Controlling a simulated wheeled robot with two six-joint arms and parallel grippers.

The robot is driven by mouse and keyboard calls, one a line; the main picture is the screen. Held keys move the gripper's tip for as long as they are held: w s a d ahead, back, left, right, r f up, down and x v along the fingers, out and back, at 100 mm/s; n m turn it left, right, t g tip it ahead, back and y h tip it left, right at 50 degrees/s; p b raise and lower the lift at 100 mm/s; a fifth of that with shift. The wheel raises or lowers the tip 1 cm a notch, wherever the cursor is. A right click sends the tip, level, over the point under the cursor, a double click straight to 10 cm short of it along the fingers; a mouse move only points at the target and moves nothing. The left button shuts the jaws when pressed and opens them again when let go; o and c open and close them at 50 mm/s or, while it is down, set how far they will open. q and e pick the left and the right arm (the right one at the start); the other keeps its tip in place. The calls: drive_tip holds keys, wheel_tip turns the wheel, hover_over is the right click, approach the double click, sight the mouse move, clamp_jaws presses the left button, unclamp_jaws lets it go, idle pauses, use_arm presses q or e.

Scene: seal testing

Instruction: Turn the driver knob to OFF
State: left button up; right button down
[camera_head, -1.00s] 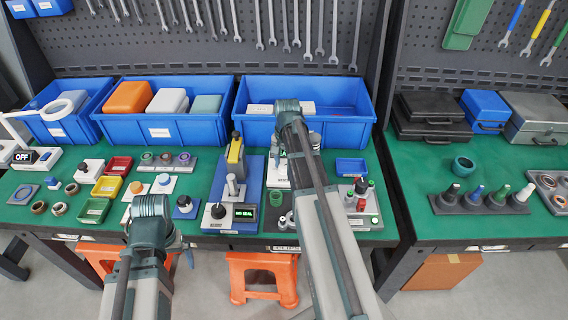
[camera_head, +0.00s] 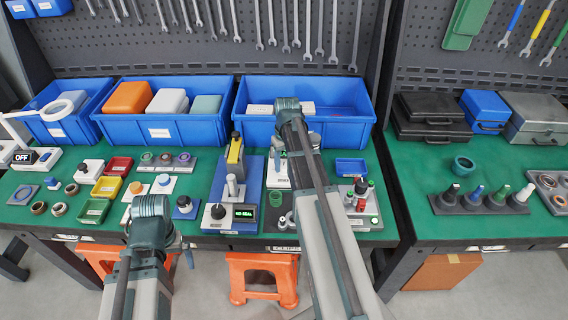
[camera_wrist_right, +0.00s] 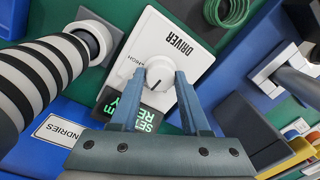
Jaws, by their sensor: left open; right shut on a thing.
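The driver (camera_wrist_right: 170,40) is a white panel with a round white knob (camera_wrist_right: 160,68) and a dark display (camera_wrist_right: 148,117) with green text, upside down in the right wrist view. My right gripper (camera_wrist_right: 159,76) is shut on the knob, one blue finger on each side. A dark pointer line shows on the knob; its setting cannot be read. In the head view the driver (camera_head: 277,175) is partly hidden by my right arm. My left gripper (camera_head: 183,254) is low in front of the bench, mostly hidden behind its wrist, and away from the driver.
A seal tester (camera_head: 232,200) reading NO SEAL stands left of the driver. A striped black-and-white cylinder (camera_wrist_right: 38,75) is close to my right gripper. A green coil (camera_wrist_right: 230,10) lies beyond the panel. A blue bin (camera_head: 345,130) stands behind.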

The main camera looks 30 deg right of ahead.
sight(284, 164)
drive_tip(key=n, duration=0.4)
drive_tip(key=shift+n, duration=2.2)
drive_tip(key=shift+c, duration=1.9)
unclamp_jaws()
wheel_tip(284, 164, up, 14)
drive_tip(key=p, duration=1.3)
drive_tip(key=shift+w+d+f+p, duration=0.15)
drive_tip(key=shift+w+d+p, duration=0.1)
drive_tip(key=shift+p, duration=0.15)
